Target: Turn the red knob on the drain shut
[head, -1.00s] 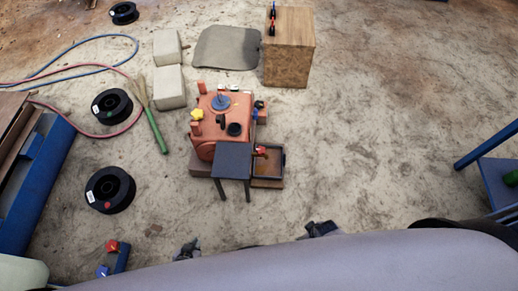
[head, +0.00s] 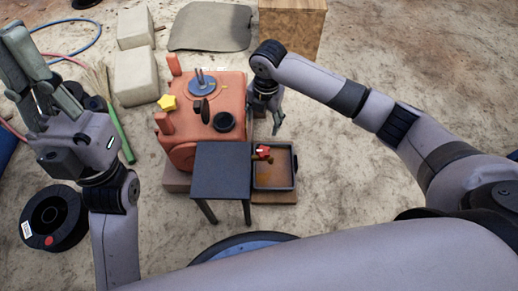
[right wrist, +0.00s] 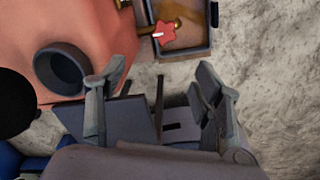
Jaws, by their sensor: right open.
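The red knob (head: 263,151) sits on a brass drain pipe above the tray (head: 293,170), on the right side of the orange machine (head: 187,139). In the right wrist view the red knob (right wrist: 165,33) shows at the top, with the brass pipe (right wrist: 178,22) beside it. My right gripper (head: 275,122) is open and empty beside the machine, behind the knob in the head view. In the wrist view its fingers (right wrist: 150,88) are spread, apart from the knob. My left gripper (head: 32,72) is raised at the left, far from the knob; its jaw opening is unclear.
A dark side table (head: 222,170) stands just left of the tray. A wooden box (head: 291,25) stands behind. Pale blocks (head: 136,75) and a black spool (head: 52,218) lie at left. Sandy ground at right is open.

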